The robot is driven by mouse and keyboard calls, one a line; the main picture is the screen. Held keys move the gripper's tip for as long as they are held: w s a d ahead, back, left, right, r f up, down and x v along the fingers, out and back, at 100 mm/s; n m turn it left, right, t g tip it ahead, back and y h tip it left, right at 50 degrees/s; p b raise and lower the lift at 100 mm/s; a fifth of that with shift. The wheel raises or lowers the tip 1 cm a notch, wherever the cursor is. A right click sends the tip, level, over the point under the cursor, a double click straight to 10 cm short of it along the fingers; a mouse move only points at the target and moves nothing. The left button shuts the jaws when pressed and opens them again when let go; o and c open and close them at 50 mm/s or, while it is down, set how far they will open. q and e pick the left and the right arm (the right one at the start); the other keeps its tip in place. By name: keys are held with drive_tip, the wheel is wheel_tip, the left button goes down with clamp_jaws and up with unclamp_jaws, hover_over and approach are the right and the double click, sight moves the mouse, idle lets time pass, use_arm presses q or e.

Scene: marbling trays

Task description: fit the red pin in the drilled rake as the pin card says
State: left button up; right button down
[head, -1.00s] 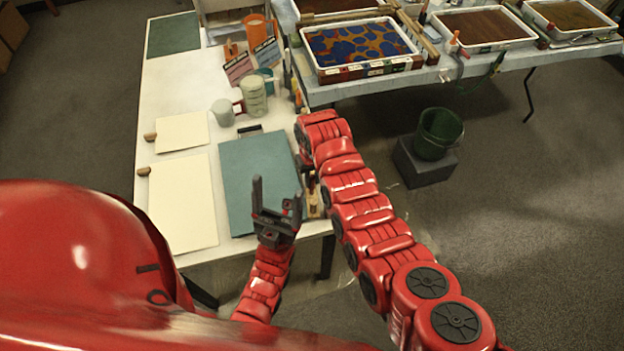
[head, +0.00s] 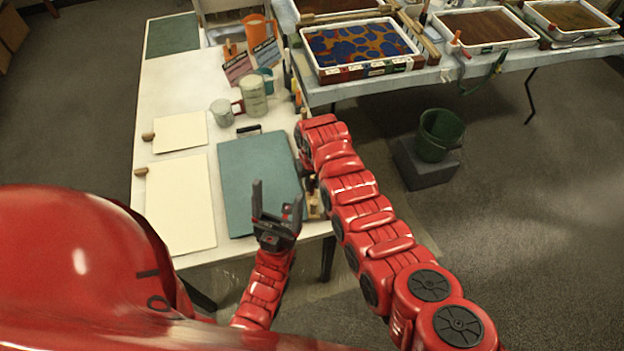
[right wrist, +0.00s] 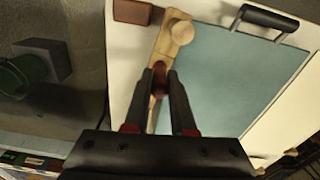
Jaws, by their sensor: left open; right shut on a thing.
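In the right wrist view my right gripper (right wrist: 158,80) is shut on a small dark red piece, which looks like the red pin (right wrist: 159,72). The pin is at the wooden rake (right wrist: 163,45), a narrow strip along the board's edge; whether it sits in a hole I cannot tell. My fingers hide its lower part. In the head view my right arm covers most of the rake, with a bit of wood showing (head: 314,205). My left gripper (head: 277,195) is open and empty over the board's near edge. Two small cards (head: 238,67) stand at the back, their text unreadable.
A blue-green board (head: 250,165) with a black handle lies on the white table (head: 165,95). A round wooden knob (right wrist: 182,32) and a brown block (right wrist: 132,11) are near the rake. Cups (head: 253,95) stand behind. A green bucket (head: 437,135) is off the table's right side.

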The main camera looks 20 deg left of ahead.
drive_tip(key=shift+f+b, duration=0.6)
drive_tip(key=shift+f, duration=0.15)
drive_tip(key=c, duration=0.7)
unclamp_jaws()
drive_tip(key=shift+r, duration=0.15)
wheel_tip(320, 180, up, 8)
drive_tip(key=b, duration=0.2)
drive_tip(key=shift+b, duration=0.4)
drive_tip(key=shift+s+d+r+p, duration=0.15)
drive_tip(key=shift+r+p, duration=1.05)
drive_tip(key=shift+r, duration=1.1)
drive_tip(key=shift+s+d+r+p, duration=0.15)
drive_tip(key=shift+r+p, duration=1.05)
drive_tip(key=shift+r, duration=1.1)
drive_tip(key=shift+a+f, duration=0.1)
